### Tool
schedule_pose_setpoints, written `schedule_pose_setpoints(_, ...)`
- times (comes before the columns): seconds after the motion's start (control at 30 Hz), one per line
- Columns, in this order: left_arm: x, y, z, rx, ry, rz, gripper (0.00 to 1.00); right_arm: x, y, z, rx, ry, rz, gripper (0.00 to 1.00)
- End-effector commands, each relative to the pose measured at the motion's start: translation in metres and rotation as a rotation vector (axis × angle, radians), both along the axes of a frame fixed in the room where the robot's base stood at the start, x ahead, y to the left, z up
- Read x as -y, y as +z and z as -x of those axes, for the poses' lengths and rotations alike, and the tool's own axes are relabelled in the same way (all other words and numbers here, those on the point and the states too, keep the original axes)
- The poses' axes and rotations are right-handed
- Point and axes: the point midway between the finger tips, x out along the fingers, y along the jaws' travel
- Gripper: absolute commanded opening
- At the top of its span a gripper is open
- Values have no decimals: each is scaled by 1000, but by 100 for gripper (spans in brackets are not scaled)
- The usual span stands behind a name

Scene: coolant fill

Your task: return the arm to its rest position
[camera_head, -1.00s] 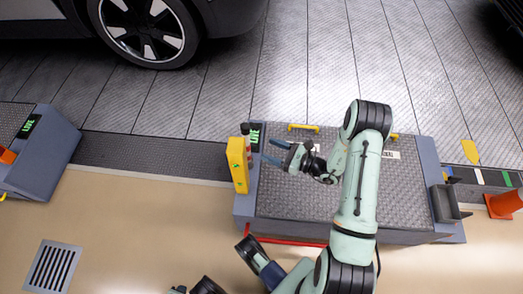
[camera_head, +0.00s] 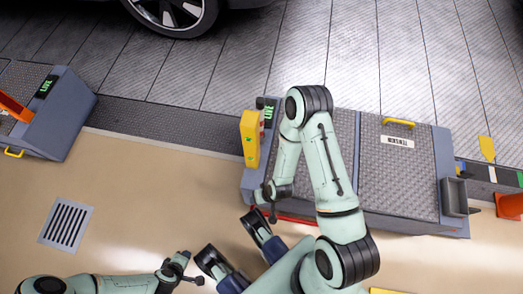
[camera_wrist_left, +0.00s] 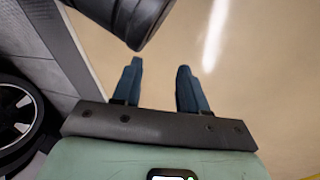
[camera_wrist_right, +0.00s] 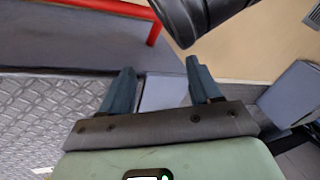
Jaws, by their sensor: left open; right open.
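My right arm (camera_head: 330,170) rises from the lower right of the head view and bends over the grey service cabinet (camera_head: 400,185). Its forearm points down, near the cabinet's front left corner, and the fingers are not clearly seen there. In the right wrist view my right gripper (camera_wrist_right: 162,78) is open and nothing shows between its fingers. My left arm (camera_head: 125,283) lies low at the bottom left of the head view, over bare floor. In the left wrist view my left gripper (camera_wrist_left: 158,75) is open and empty above the beige floor.
A yellow box (camera_head: 250,139) stands at the cabinet's left end. A red rail (camera_wrist_right: 110,8) runs along the cabinet's front. The floor around the drain grate (camera_head: 66,224) is clear.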

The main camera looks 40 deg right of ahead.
Motion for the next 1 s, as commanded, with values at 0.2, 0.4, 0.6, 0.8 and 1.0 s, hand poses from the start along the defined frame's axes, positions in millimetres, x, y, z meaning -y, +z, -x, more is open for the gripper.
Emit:
schedule_pose_setpoints(0.2,0,0,0,0,0,0,43,-1,1,-2,12,7,0,63)
schedule_pose_setpoints(0.4,3,16,7,-15,-7,8,43,-4,17,6,-4,12,-8,63)
schedule_pose_setpoints(0.6,19,86,39,-90,-42,50,43,-20,86,37,-82,46,-49,63)
schedule_pose_setpoints(0.8,38,154,71,-198,-87,101,43,-38,154,70,-189,90,-102,63)
schedule_pose_setpoints(1.0,51,204,87,-275,-121,139,43,-51,205,85,-266,125,-139,63)
